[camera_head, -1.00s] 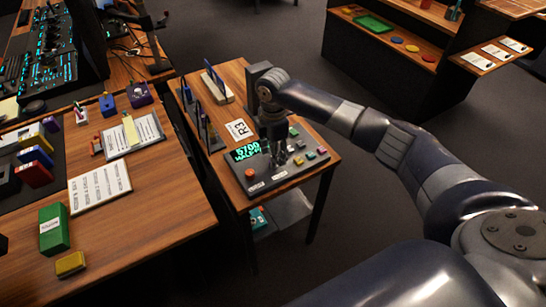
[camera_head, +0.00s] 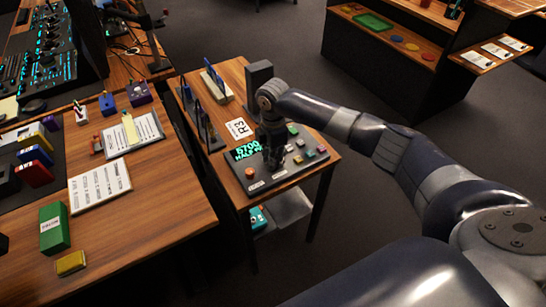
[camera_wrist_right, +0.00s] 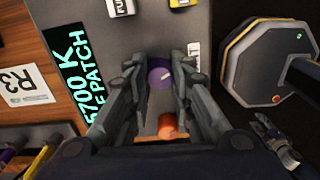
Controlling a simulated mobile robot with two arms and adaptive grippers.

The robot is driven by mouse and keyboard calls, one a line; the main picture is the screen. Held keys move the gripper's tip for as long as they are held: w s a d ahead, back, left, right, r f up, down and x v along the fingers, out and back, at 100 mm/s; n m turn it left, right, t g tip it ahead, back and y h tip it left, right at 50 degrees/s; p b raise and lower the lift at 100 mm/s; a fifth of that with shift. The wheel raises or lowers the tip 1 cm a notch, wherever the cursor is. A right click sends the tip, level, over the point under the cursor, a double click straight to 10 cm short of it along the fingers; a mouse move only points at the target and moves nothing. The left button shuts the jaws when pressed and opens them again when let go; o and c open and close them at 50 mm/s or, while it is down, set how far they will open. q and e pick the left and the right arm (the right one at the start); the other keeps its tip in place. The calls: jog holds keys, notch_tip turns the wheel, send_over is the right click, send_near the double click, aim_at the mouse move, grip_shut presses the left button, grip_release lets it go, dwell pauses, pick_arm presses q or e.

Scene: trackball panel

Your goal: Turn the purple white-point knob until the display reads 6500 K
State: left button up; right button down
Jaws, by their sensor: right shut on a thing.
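The purple knob (camera_wrist_right: 160,76) shows in the right wrist view with a light pointer mark on its top. My right gripper (camera_wrist_right: 163,68) is shut on it, one finger on each side. In the head view my right gripper (camera_head: 273,160) points down onto the grey panel (camera_head: 262,187) and hides the knob. The display (camera_head: 247,149) is lit green. In the right wrist view the display (camera_wrist_right: 88,85) reads 5700 K, with a partly cut word line below it. My left gripper is not in view.
An orange round part (camera_wrist_right: 168,126) lies close to the fingers in the wrist view.

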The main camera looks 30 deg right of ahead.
jog(key=shift+r+m+p, duration=0.2)
jog(key=shift+m+p, duration=0.6)
jog(key=shift+p, duration=0.25)
jog(key=m+p, duration=0.7)
jog(key=m, duration=0.1)
jog(key=shift+m+p, duration=0.4)
jog(key=m+p, duration=0.2)
jog(key=m, duration=0.1)
jog(key=shift+m, duration=0.3)
jog(key=m+p, duration=0.1)
jog(key=m, duration=0.1)
jog(key=shift+m+p, duration=0.35)
jog(key=shift+m, duration=0.05)
jog(key=m+p, duration=0.1)
jog(key=m, duration=0.2)
jog(key=shift+f, duration=0.1)
jog(key=shift+m+p, duration=0.7)
jog(key=shift+m, duration=1.3)
jog(key=shift+w, duration=0.1)
